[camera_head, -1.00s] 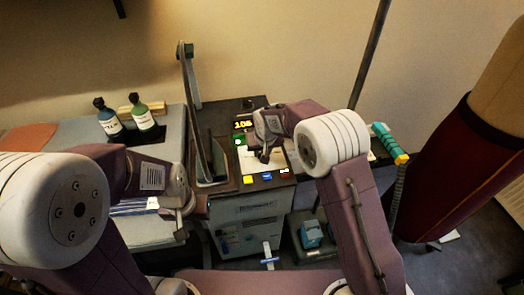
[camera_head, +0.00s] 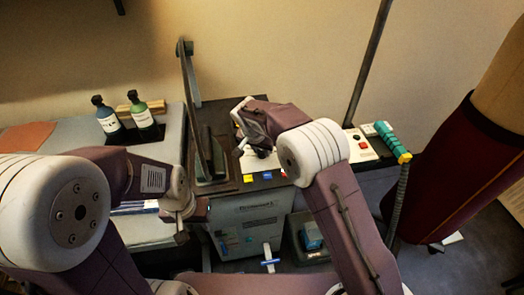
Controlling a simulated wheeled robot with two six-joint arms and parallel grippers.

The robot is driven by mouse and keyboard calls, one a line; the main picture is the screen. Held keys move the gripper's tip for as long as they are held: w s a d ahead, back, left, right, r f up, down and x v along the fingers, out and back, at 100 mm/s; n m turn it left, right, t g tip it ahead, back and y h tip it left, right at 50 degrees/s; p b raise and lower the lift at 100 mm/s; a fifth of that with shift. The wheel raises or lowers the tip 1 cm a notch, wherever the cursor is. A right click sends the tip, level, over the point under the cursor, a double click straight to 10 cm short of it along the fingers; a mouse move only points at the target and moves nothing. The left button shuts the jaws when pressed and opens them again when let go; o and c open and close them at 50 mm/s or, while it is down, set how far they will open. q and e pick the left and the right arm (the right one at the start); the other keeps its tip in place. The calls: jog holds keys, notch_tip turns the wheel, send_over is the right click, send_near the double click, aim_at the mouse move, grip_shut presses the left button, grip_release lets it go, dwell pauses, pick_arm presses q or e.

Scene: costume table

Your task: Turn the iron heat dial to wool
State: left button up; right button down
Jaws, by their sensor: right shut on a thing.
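The iron's control panel stands in the middle of the camera_head view, with a yellow label (camera_head: 248,178), a blue label (camera_head: 267,175) and a red label (camera_head: 284,172) along its front edge. My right gripper (camera_head: 246,150) is over the panel, shut on the heat dial (camera_head: 262,153), which is mostly hidden by the gripper and wrist. The dial's pointer and setting cannot be read. The panel's display is hidden behind my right wrist. My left gripper (camera_head: 184,222) hangs low at the left, away from the panel, its finger gap unclear.
A dark upright iron-like piece (camera_head: 208,155) stands close left of the panel. Two bottles (camera_head: 124,118) stand on the grey board (camera_head: 60,135). A white box with a red button (camera_head: 360,146) and a teal-handled tool (camera_head: 388,137) are at the right, near a maroon dress form (camera_head: 455,180).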

jog(key=shift+a+r+m+h+p, duration=0.1)
jog(key=shift+m+h+p, duration=0.25)
jog(key=shift+m, duration=0.65)
jog(key=shift+r+m+g+h+p, duration=0.1)
jog(key=shift+m+g+h+p, duration=0.25)
jog(key=shift+m+p, duration=0.45)
jog(key=m+p, duration=0.2)
jog(key=m+g+h+p, duration=0.1)
jog(key=m, duration=0.1)
jog(key=shift+w+a+p, duration=0.1)
jog(key=shift+w+p, duration=0.1)
jog(key=shift+p, duration=0.15)
jog(key=shift+m+g+p, duration=0.25)
jog(key=shift+m+p, duration=0.25)
jog(key=shift+m, duration=0.4)
jog(key=shift+f, duration=0.2)
jog(key=c, duration=1.1)
grip_release()
